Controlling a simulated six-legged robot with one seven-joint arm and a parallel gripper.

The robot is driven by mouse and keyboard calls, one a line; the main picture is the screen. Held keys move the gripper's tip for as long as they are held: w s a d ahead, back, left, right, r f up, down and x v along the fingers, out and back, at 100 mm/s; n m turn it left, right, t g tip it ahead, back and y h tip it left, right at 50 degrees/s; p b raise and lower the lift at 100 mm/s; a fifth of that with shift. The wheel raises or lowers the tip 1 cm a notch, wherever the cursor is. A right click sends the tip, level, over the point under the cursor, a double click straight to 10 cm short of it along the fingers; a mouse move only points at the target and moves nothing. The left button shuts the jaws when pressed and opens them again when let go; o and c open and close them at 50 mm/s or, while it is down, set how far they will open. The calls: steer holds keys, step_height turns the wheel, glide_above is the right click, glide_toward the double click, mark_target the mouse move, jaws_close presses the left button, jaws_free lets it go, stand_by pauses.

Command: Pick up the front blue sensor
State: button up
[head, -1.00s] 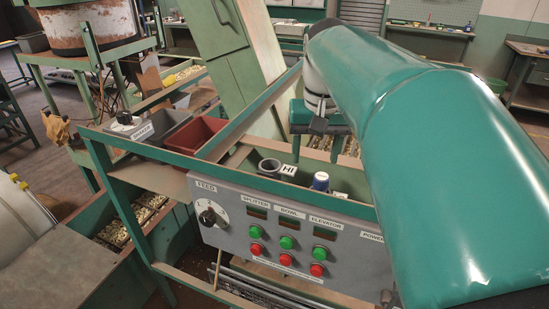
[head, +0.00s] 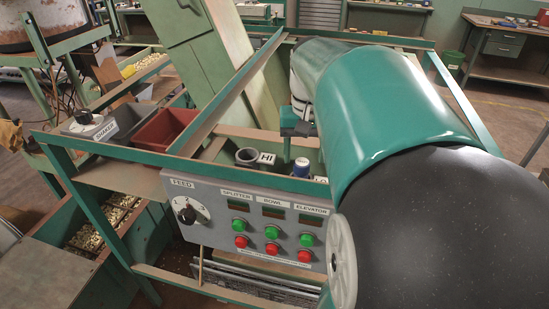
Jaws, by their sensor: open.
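A small sensor with a blue and white body (head: 301,167) stands upright in the trough behind the control panel, beside a label reading LO. It is the only blue sensor that I can make out. My teal gripper (head: 302,143) hangs above and a little behind it, pointing down, open and empty. One finger shows to the left of the sensor; the other is mostly hidden by my arm. I cannot tell the exact gap between fingers and sensor.
The grey control panel (head: 248,222) and a green frame rail (head: 190,163) lie in front. A red bin (head: 165,130) and a grey bin (head: 112,121) sit at left. My arm hides the right side.

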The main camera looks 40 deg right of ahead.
mark_target(302, 162)
step_height(302, 162, down, 5)
steer(key=shift+a+r, duration=0.15)
steer(key=shift+w, duration=0.15)
steer(key=shift+c, duration=0.2)
steer(key=c, duration=1.1)
